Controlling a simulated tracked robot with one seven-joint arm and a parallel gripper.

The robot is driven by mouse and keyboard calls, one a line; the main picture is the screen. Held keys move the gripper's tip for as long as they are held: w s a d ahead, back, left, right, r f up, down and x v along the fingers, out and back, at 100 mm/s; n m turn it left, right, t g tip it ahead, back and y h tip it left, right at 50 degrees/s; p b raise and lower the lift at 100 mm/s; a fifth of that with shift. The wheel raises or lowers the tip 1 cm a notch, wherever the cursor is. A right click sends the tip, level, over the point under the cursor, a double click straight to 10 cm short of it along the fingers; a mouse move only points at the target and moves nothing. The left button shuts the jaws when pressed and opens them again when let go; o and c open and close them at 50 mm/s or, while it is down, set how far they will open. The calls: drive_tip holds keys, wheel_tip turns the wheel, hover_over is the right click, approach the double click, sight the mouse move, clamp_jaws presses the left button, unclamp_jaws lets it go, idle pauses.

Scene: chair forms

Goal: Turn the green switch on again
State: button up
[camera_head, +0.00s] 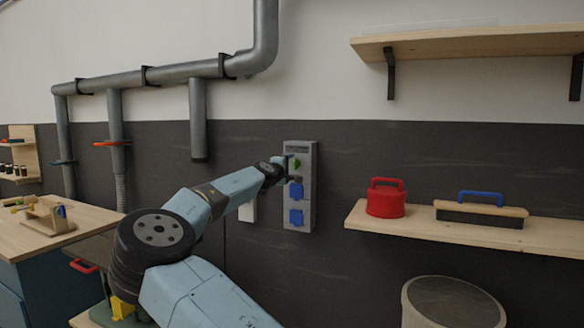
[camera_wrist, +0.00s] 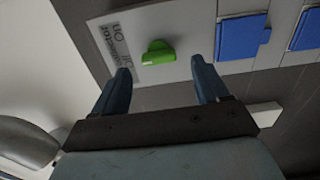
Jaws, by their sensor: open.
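The green switch (camera_head: 296,163) is a small knob near the top of a grey wall panel (camera_head: 306,216). In the wrist view the green switch (camera_wrist: 157,52) sits beside a printed label with the word "On" (camera_wrist: 122,38). My gripper (camera_head: 286,170) is at the panel's upper left, close to the switch. In the wrist view my gripper (camera_wrist: 160,76) is open, and the switch shows between and just beyond its two fingertips. I cannot tell whether a finger touches it.
Two blue socket covers (camera_head: 296,192) (camera_head: 296,217) are on the panel below the switch. A bin (camera_head: 452,304) stands below. A workbench (camera_head: 90,226) is at the left.

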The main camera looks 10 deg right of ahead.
sight(294, 165)
drive_tip(key=shift+x, duration=2)
drive_tip(key=shift+c, duration=0.2)
